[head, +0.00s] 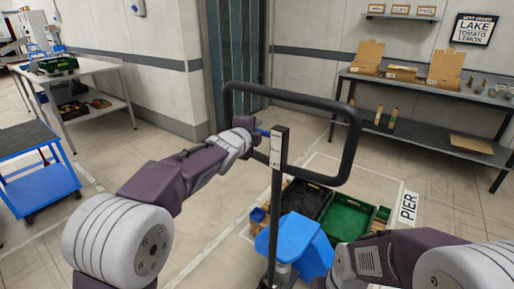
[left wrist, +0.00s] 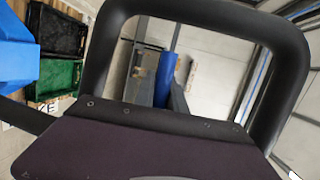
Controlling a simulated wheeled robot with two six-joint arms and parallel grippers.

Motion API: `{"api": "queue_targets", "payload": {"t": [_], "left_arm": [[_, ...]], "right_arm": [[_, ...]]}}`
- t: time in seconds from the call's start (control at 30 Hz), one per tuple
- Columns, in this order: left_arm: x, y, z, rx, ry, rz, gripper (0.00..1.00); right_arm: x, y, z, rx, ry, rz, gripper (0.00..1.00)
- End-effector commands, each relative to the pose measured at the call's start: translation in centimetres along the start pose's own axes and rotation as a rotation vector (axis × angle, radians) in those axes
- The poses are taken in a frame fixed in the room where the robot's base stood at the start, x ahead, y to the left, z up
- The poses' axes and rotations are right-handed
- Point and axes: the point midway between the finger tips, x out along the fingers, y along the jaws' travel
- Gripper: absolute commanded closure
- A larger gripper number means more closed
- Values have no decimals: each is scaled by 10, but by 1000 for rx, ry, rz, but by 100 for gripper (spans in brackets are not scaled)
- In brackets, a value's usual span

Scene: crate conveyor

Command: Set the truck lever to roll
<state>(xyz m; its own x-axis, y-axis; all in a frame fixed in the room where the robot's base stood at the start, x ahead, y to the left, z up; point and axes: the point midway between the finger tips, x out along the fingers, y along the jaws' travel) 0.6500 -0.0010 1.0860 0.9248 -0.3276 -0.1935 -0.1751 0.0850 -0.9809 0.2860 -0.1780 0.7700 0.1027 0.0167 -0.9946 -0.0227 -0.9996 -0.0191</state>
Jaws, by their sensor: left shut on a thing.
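The hand truck has a blue body (head: 300,238), a grey upright post (head: 277,200) and a black loop handle (head: 354,140). A small blue lever (head: 264,132) sticks out to the left of the post near its top, inside the loop. My left gripper (head: 256,136) is at this lever and shut on it. In the left wrist view the blue lever (left wrist: 165,78) shows between the fingers, framed by the black handle (left wrist: 200,12). The fingers partly hide the lever, and its setting cannot be read. My right gripper is out of view; only its arm shows at lower right.
A black crate (head: 306,198) and a green crate (head: 347,218) sit on a pallet behind the truck, near a PIER floor label (head: 408,207). A shelf table (head: 430,88) stands at back right. A table (head: 95,68) and blue cart (head: 42,190) stand left.

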Motion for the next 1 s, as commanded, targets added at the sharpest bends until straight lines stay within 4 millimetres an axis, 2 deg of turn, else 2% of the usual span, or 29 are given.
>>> {"api": "queue_targets", "payload": {"t": [0.03, 0.07, 0.4, 0.43, 0.5, 0.83, 1.0], "left_arm": [[1, 4, 0, 17, -3, -2, 100], [0, 2, 0, 25, -5, -3, 100], [-1, -2, 0, 36, -8, -4, 100], [-1, -2, 0, 36, -8, -4, 76], [-1, -2, 0, 35, -8, -4, 62], [-4, -2, 0, 34, -8, -6, 62], [-31, -2, 0, 33, -8, -8, 62]], "right_arm": [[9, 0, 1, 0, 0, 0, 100], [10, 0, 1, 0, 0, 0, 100], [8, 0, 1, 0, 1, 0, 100], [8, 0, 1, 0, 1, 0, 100], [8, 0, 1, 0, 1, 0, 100], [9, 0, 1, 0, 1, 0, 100], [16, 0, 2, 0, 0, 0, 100]]}}
